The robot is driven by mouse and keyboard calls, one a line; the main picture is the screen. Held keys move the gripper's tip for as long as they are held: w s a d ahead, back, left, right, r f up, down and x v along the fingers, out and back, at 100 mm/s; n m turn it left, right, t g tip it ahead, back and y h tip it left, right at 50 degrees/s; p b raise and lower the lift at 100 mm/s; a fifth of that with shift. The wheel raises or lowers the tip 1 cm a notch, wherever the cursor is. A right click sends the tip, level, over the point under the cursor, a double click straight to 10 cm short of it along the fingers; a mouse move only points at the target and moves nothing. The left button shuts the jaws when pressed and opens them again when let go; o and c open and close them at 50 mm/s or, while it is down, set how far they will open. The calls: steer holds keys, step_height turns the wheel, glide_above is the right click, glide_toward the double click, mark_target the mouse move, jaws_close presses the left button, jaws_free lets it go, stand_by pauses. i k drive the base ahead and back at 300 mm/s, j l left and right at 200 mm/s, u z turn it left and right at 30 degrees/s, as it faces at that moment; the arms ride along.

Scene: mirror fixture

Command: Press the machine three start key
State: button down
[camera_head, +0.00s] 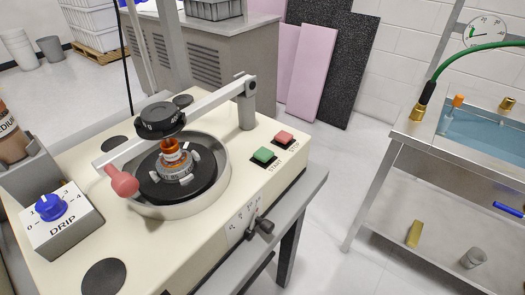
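A cream machine (190,258) fills the lower left and middle of the head view. A green key (264,155) is on its right side, with a label beside it that reads START. No gripper shows in this view.
A lever arm with a red knob (122,182) crosses above the round bowl (222,180) and its turntable. A DRIP box (65,238) with a blue dial is at left. A steel bench (410,130) with a water basin stands right; floor lies between.

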mark_target(264, 155)
steer(key=i+l, duration=0.7)
steer(key=l, duration=0.2)
steer(key=l+u, duration=0.2)
steer(key=u, duration=2)
steer(key=i+l, duration=0.05)
